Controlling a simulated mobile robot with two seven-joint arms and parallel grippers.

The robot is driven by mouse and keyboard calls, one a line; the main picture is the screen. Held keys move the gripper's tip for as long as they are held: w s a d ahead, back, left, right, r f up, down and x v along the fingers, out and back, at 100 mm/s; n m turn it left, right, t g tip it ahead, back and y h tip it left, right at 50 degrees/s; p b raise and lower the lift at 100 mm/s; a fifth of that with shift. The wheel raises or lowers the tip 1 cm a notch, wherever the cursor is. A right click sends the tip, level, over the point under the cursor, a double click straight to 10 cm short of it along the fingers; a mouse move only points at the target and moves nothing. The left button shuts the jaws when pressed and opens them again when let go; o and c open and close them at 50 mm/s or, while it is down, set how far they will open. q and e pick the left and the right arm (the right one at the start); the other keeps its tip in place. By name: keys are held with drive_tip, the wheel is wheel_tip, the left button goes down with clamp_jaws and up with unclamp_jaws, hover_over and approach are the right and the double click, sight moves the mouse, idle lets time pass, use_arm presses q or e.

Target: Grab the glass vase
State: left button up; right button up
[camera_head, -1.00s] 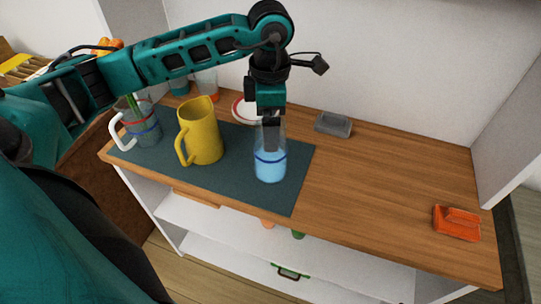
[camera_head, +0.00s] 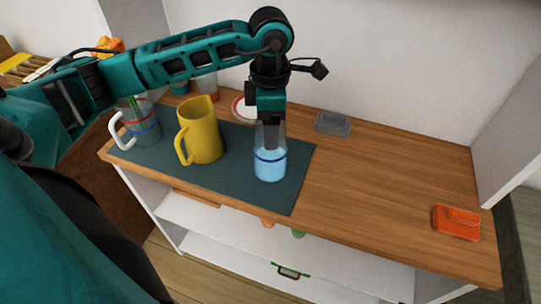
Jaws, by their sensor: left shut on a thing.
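The glass vase (camera_head: 270,165) is a tall clear cylinder with a blue band and pale blue liquid. It stands upright on the dark mat (camera_head: 230,183), near the mat's right end. My left gripper (camera_head: 270,121) comes down from above and is shut on the vase at its top. The fingertips are hard to make out against the glass. My right gripper is not in view.
A yellow pitcher (camera_head: 203,135) stands left of the vase, and a clear jug (camera_head: 141,128) with a white handle beyond it. A red-rimmed plate (camera_head: 243,108) lies behind. A grey dish (camera_head: 332,123) and an orange object (camera_head: 456,222) are on the right. Bare wood (camera_head: 385,180) lies between.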

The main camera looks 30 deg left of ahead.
use_arm(q)
clamp_jaws()
drive_tip(key=shift+r, duration=0.15)
